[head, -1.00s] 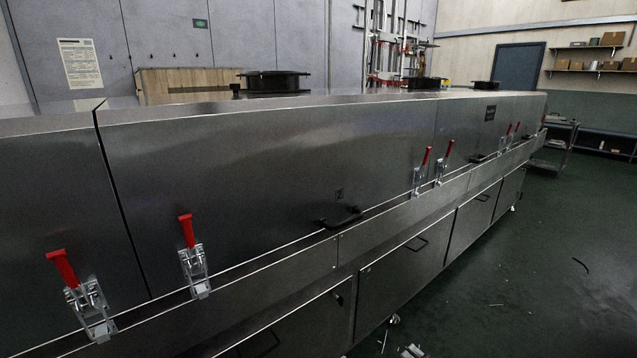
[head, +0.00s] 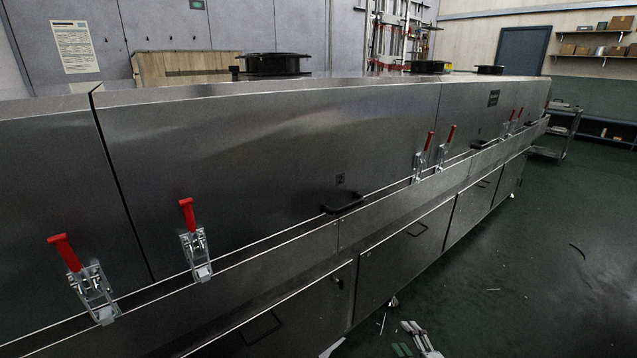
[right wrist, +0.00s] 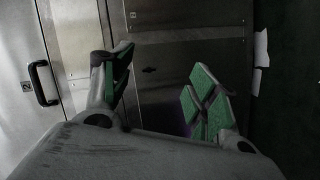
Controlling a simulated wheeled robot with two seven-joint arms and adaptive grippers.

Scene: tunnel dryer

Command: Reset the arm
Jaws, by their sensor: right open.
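My right gripper (head: 412,343) shows at the bottom edge of the head view, low beside the lower cabinet doors of the dryer. In the right wrist view its two green-padded fingers (right wrist: 162,78) stand wide apart with nothing between them. The long steel tunnel dryer (head: 270,150) fills most of the head view. Red-handled toggle clamps sit along its seam, including a near one (head: 90,285) and a second one (head: 195,240); their red handles point up. A black handle (head: 343,203) is on the hood; a handle (right wrist: 41,83) also shows in the right wrist view. My left gripper is out of sight.
Dark green floor (head: 540,270) lies open to the right of the dryer, with small scraps on it. A cart (head: 555,135) stands by the far end. A wooden crate (head: 185,68) is behind the dryer. Shelves with boxes (head: 595,50) hang on the far wall.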

